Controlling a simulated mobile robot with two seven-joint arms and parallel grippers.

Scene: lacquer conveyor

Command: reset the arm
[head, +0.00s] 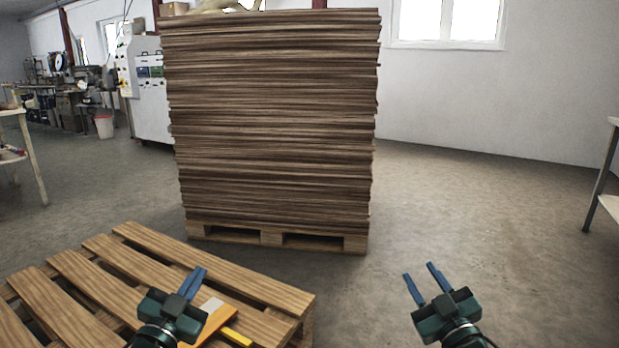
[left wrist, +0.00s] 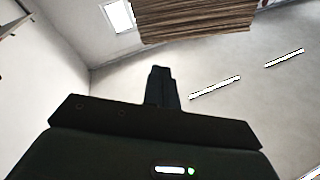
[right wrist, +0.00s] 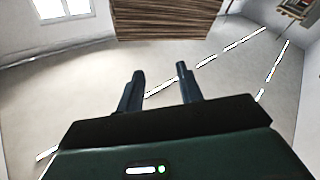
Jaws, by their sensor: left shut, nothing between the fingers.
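My left gripper (head: 190,284) is in the lower left of the head view, above the near wooden pallet. Its blue fingers are together with nothing between them. In the left wrist view its fingers (left wrist: 161,72) also show closed. My right gripper (head: 420,270) is in the lower right of the head view, over bare floor. Its two blue fingers stand apart and hold nothing. In the right wrist view the gap between its fingers (right wrist: 160,72) is clear.
A wooden pallet (head: 200,262) lies at lower left, with an orange and yellow item (head: 215,325) on it, partly hidden by my left gripper. A tall stack of wood sheets (head: 272,120) stands ahead on another pallet (head: 275,237). A table (head: 608,200) is far right. Floor at right is clear.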

